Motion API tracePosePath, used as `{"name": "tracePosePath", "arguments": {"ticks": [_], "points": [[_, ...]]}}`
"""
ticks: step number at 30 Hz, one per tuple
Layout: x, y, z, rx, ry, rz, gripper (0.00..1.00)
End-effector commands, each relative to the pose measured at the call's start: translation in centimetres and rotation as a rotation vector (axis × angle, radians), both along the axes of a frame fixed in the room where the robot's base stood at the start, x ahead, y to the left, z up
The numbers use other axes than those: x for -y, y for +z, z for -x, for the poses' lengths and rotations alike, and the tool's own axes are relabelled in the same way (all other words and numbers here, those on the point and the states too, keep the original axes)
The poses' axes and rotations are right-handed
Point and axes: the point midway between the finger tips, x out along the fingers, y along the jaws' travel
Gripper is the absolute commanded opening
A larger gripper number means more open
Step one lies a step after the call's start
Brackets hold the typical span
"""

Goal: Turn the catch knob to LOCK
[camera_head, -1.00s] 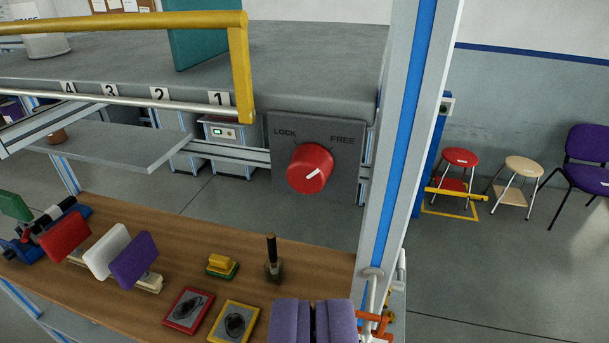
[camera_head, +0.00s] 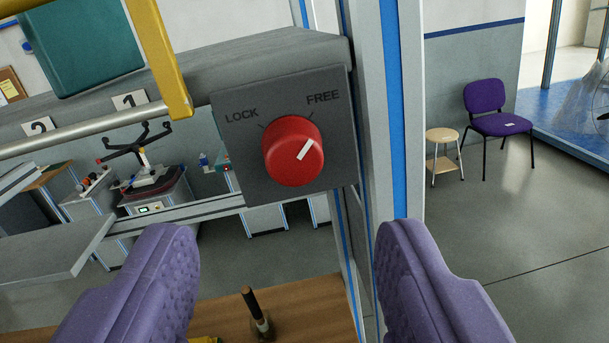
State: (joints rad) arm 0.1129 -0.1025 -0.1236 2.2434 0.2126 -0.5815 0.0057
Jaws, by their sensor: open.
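The red catch knob (camera_head: 293,151) sits on a dark grey plate (camera_head: 233,158) fixed to the front of the grey slab. The plate is marked LOCK at upper left and FREE at upper right. The knob's white pointer line is turned to the upper right, towards FREE. My gripper (camera_head: 287,235), with two purple padded fingers, is open and empty. Its fingers are spread wide to either side, below the knob in the picture and apart from it. No part of the knob is hidden.
A grey upright post with a blue stripe (camera_head: 402,110) stands just right of the plate. A yellow bar (camera_head: 160,60) comes down at its upper left. Below is a wooden bench (camera_head: 305,312) with an upright black-handled tool (camera_head: 257,315).

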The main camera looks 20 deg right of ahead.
Motion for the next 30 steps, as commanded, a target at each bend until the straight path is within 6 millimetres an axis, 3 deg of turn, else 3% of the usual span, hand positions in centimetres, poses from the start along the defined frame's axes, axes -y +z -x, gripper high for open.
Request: {"name": "tracePosePath", "arguments": {"ticks": [12,22,23,30], "points": [[2.3,-0.1,-6.1,0.0,0.0,0.002,0.59],[2.5,-0.1,-6.8,0.001,0.001,0.001,0.59],[2.5,-0.1,-6.8,0.001,0.002,0.001,0.57],[2.4,-0.1,-6.8,0.001,0.002,0.001,0.03]]}}
